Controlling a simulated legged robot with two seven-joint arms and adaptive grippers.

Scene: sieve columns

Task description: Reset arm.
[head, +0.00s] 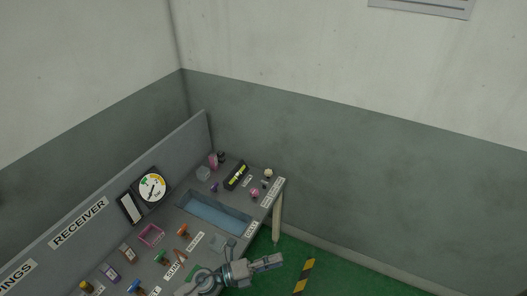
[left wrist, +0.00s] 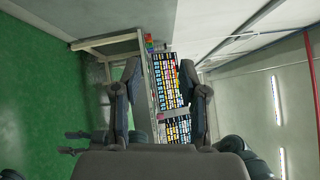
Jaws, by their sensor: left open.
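My left gripper (head: 265,263) is at the bottom of the head view, in front of the near edge of the grey workbench (head: 232,227). In the left wrist view its two dark fingers (left wrist: 158,85) stand apart with nothing between them. Beyond the fingers, that view shows a rack or shelf (left wrist: 168,82) with rows of coloured items, too small to make out. My right gripper cannot be made out in the head view.
The workbench holds a blue recessed basin (head: 215,213), a round dial (head: 152,188), a pink square tray (head: 151,235) and several small coloured objects. Walls stand behind it.

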